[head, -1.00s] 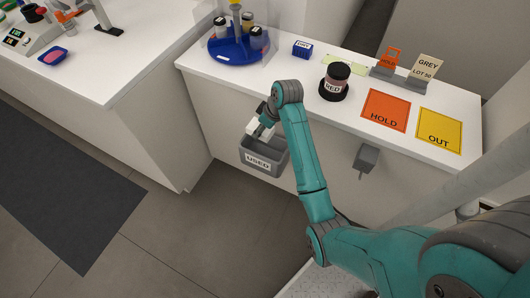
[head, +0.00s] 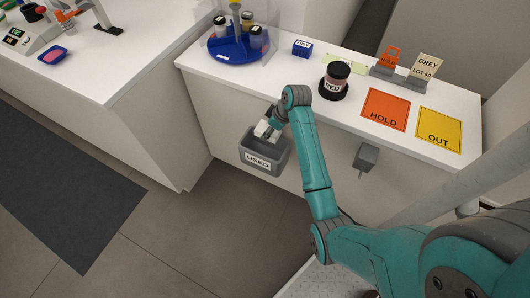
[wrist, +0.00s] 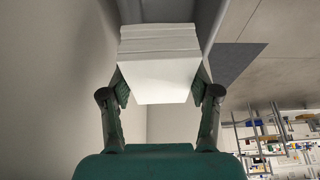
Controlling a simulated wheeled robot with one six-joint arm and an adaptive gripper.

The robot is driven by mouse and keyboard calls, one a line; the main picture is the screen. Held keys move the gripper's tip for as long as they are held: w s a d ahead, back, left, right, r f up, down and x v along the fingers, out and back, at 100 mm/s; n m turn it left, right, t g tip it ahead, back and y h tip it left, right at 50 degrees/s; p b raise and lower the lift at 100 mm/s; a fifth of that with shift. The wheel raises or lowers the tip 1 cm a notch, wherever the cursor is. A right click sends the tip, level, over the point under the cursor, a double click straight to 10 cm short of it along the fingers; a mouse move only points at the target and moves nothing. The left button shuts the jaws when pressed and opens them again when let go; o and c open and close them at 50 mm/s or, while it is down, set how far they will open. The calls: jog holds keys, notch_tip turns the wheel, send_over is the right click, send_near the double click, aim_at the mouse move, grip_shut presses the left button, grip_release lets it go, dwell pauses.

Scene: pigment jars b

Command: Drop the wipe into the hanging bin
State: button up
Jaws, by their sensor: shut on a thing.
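The wipe (wrist: 155,75) is a white folded stack between the fingers of my gripper (wrist: 162,95) in the wrist view. My gripper is shut on it. In the head view the white wipe (head: 262,129) shows at the mouth of the hanging bin. The bin (head: 257,162) is grey, labelled USED, and hangs on the front of the white counter. My gripper (head: 268,132) is over the bin's opening, partly hidden by my arm. In the head view I cannot tell how far the wipe reaches below the rim.
A small grey box (head: 366,157) juts from the counter front.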

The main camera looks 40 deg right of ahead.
jog(key=shift+f, duration=0.15)
jog(key=o, duration=1.3)
jog(key=shift+s+d+r, duration=0.1)
jog(key=shift+r, duration=0.3)
jog(key=v, duration=0.2)
jog(key=shift+s+r, duration=0.2)
jog(key=shift+s, duration=0.05)
jog(key=s+d, duration=0.4)
jog(key=s, duration=0.7)
